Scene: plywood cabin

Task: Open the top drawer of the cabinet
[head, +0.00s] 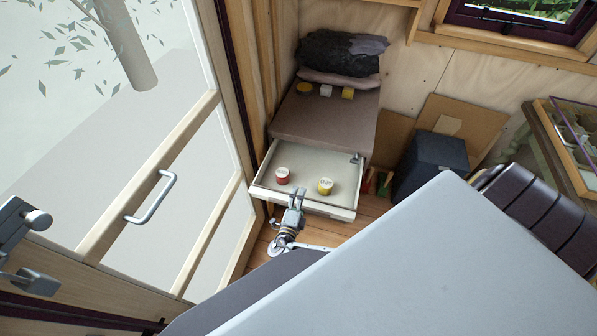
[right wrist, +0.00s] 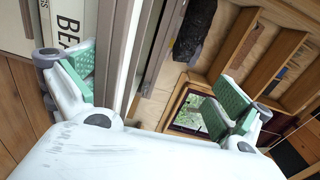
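The cabinet (head: 315,125) is low and brown and stands in the corner in the head view. Its light top drawer (head: 300,209) is pulled well out. A red tin (head: 282,176) and a yellow tin (head: 325,187) stand inside it. My right gripper (head: 293,203) is at the drawer's front edge. In the right wrist view (right wrist: 152,90) its green-padded fingers are wide apart, with the drawer's edge (right wrist: 127,60) between them, close to the left finger. Contact is unclear. Grey metal parts at the head view's left edge may be my left gripper (head: 40,252); its state is unclear.
A glass door with a metal handle (head: 150,197) is at left. A dark box (head: 428,165) stands right of the cabinet. Small items and a dark bundle (head: 340,53) lie on the cabinet top. A large pale surface (head: 430,260) fills the lower right.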

